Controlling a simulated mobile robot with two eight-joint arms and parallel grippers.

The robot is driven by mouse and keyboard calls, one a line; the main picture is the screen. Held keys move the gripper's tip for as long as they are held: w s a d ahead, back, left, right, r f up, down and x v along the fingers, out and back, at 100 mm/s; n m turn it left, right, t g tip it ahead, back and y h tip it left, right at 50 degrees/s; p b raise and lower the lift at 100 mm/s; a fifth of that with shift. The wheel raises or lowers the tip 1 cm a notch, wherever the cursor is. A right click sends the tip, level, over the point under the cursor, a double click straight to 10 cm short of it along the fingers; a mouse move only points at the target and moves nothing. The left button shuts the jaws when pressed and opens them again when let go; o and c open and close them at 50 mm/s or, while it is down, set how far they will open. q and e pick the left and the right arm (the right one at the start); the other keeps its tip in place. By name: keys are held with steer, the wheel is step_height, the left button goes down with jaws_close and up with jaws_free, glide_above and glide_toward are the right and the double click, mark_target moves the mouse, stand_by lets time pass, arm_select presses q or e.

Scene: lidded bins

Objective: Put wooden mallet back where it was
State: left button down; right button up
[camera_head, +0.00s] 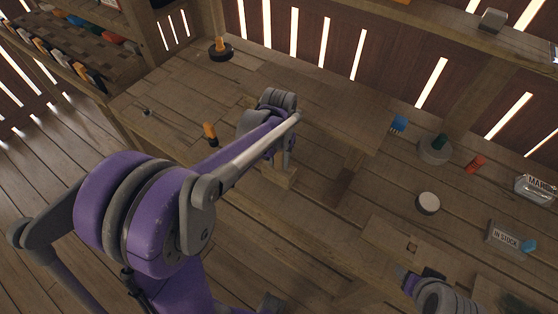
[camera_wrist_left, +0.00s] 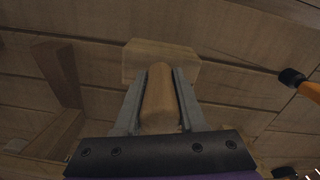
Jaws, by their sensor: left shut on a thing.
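The wooden mallet is held in my left gripper (camera_head: 288,158). In the left wrist view, the two grey fingers of the left gripper (camera_wrist_left: 159,100) are shut on its round wooden handle (camera_wrist_left: 160,95). The pale block-shaped mallet head (camera_wrist_left: 140,55) is just beyond the fingertips. In the head view, the mallet head (camera_head: 278,176) shows below the gripper, over the wooden workbench (camera_head: 330,140). I cannot tell whether it touches the bench. My right gripper (camera_head: 408,283) is at the lower right; its fingers are not clear.
An orange-handled tool (camera_head: 210,131) is left of the mallet, and another (camera_head: 220,47) stands farther back. A blue brush (camera_head: 398,124), a grey pot (camera_head: 434,152), a red item (camera_head: 475,163) and a white round container (camera_head: 428,202) are to the right. The bench between is mostly clear.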

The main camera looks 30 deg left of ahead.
arm_select(q)
steer(key=shift+f, duration=0.2)
steer(key=shift+f, duration=0.2)
steer(key=shift+c, duration=2.4)
jaws_free()
